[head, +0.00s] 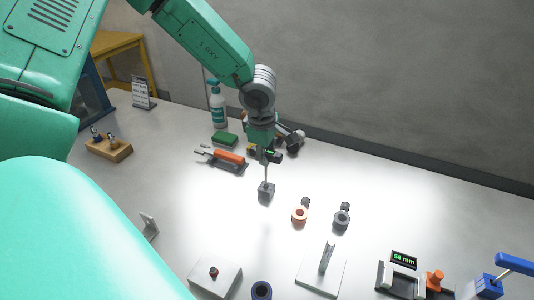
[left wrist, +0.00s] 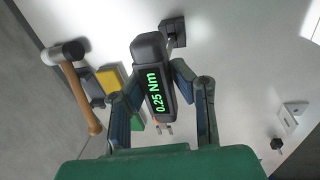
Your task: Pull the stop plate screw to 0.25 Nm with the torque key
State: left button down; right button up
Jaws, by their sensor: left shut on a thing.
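The torque key (head: 272,155) is a black tool with a thin shaft pointing down. In the left wrist view the torque key (left wrist: 152,62) shows a green readout of 0.25 Nm. My left gripper (head: 264,147) is shut on its body; both fingers of the left gripper (left wrist: 152,90) flank it. The shaft ends at a small dark block (head: 266,191); I cannot tell whether it touches it. A pale block with a dark knob (head: 214,273) stands at the front, and a pale plate with an upright post (head: 322,275) to its right. I cannot tell which bears the stop plate screw. My right gripper is not in view.
A wooden block (head: 108,149) is at left.

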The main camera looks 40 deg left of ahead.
aim_at(267, 184)
pick_arm(q)
jog(key=shift+f+b, duration=0.75)
jog(key=shift+f, duration=1.05)
jog(key=c, duration=1.3)
grip_release()
jog(key=shift+r, duration=0.3)
notch_tip(267, 184, up, 11)
jog(key=s, duration=0.1)
jog(key=shift+s+d, duration=0.25)
jog(key=shift+s, duration=0.15)
